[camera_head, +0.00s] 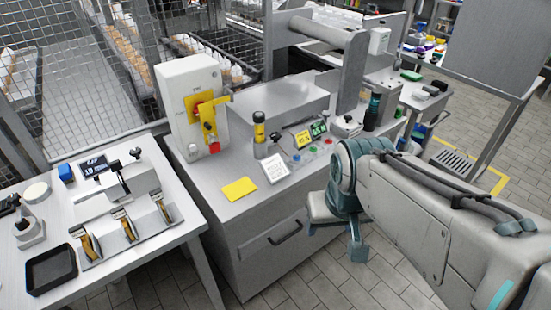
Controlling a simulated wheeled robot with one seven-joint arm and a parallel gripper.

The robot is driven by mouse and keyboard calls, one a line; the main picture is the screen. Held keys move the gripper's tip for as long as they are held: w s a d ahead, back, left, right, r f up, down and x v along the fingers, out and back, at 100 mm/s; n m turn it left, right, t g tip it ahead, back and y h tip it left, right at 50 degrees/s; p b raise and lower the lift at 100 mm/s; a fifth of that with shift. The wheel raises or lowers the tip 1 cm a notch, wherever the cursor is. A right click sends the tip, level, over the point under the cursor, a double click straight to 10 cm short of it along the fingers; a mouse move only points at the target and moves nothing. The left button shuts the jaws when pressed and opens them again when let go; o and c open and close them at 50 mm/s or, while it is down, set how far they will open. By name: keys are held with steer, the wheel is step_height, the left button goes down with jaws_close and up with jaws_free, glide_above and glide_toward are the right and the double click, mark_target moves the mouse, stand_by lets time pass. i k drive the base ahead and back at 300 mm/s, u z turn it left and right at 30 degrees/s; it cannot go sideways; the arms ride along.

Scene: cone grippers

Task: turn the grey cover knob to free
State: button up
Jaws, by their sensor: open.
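I cannot surely tell which part is the grey cover knob. A small dark knob (347,118) sits on a grey box (346,128) at the right part of the grey machine bench (245,205). Another black knob (275,137) on a stem stands near the middle of the bench. How either knob is turned is too small to read. My gripper (350,238) is open and hangs in front of the bench's right front side, below its top and apart from both knobs. My arm hides part of the bench's right end.
A white switch box (190,105) with a red and yellow handle stands at the bench's left. A yellow card (239,188), a white card (274,168) and coloured buttons lie right of it. A dark green-banded cylinder (373,110) stands near the grey box. A white table (165,240) is at left.

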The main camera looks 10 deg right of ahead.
mark_target(325, 115)
steer(key=z, duration=0.7)
steer(key=i, duration=1.1)
steer(key=u, duration=0.5)
